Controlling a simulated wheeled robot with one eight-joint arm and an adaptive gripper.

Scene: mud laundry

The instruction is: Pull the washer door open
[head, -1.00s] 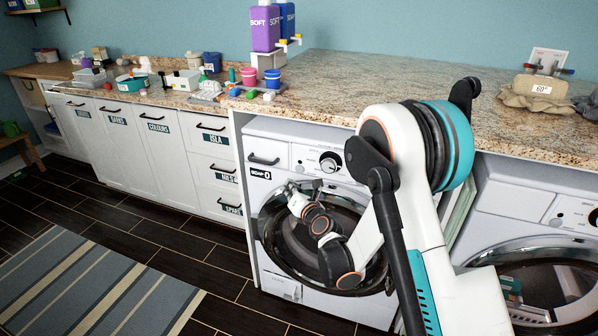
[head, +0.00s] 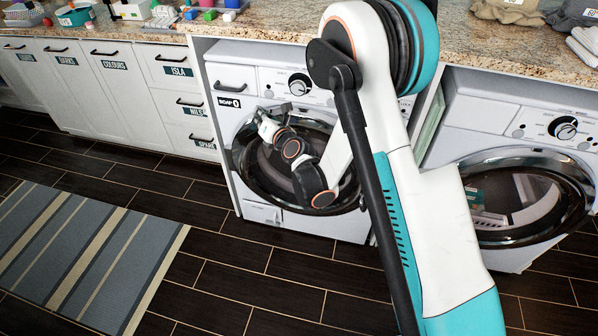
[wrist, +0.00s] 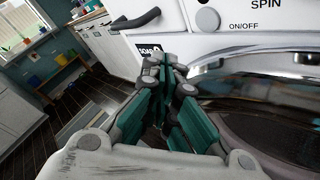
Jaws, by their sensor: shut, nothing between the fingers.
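The left washer (head: 270,75) stands under the counter, with a round dark-glass door that has a shiny rim (head: 247,180). In the head view the door looks closed or nearly so; I cannot tell if there is a gap. My gripper (head: 266,122) is at the upper left of the door, in front of the washer's face. In the wrist view my gripper (wrist: 170,62) has its teal-padded fingers together and empty, just left of the door's shiny rim (wrist: 255,68). Whether the fingertips touch the rim is unclear. My arm hides the door's right part.
A second washer (head: 535,180) with a round door stands at the right. White cabinets (head: 110,85) with black handles line the left. A striped rug (head: 85,250) lies on the dark tiled floor. The floor before the left washer is clear.

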